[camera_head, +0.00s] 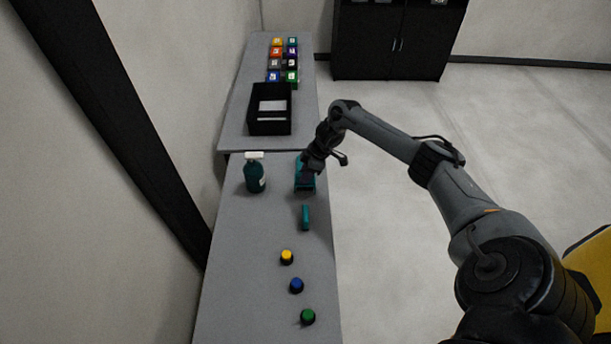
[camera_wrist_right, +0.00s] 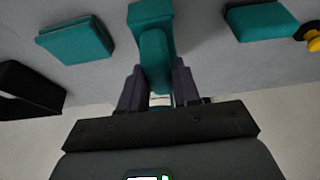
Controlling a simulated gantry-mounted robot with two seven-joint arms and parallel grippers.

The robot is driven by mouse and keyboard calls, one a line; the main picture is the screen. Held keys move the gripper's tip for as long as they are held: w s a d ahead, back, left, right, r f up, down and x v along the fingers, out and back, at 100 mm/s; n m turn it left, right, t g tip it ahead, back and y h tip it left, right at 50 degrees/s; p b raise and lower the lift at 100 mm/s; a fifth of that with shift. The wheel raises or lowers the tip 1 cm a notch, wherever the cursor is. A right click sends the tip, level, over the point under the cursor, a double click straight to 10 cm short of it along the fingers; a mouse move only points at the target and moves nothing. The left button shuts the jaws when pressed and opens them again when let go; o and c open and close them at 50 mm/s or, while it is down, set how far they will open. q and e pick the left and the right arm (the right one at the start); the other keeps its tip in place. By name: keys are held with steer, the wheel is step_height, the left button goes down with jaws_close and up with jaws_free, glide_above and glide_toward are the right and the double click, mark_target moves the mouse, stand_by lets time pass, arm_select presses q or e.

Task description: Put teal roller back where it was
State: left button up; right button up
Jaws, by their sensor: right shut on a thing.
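The teal roller (camera_wrist_right: 152,15), with a narrow handle and a wider end, is between the fingers of my right gripper (camera_wrist_right: 158,88) in the right wrist view. The gripper is shut on it. In the head view my right gripper (camera_head: 306,178) is low over the far right part of the near table, and teal shows beneath it. I cannot tell whether the roller touches the table. My left gripper is not in view.
A teal block (camera_head: 305,217) lies nearer on the grey table (camera_head: 250,250); a flat teal piece (camera_wrist_right: 75,38) lies beside the roller. A spray bottle (camera_head: 255,176) stands left. Yellow (camera_head: 287,257), blue (camera_head: 296,285) and green (camera_head: 307,317) knobs line the front. A black tray (camera_head: 254,110) sits behind.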

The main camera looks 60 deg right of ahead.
steer(key=shift+f, duration=0.65)
steer(key=shift+f, duration=0.4)
steer(key=shift+d+f, duration=0.1)
steer(key=shift+f, duration=0.2)
jaws_close()
steer(key=o, duration=0.6)
jaws_free()
steer(key=o, duration=0.3)
steer(key=shift+s+a+f, duration=0.1)
steer(key=shift+s+a, duration=0.05)
steer(key=shift+a, duration=0.05)
steer(key=shift+o, duration=0.2)
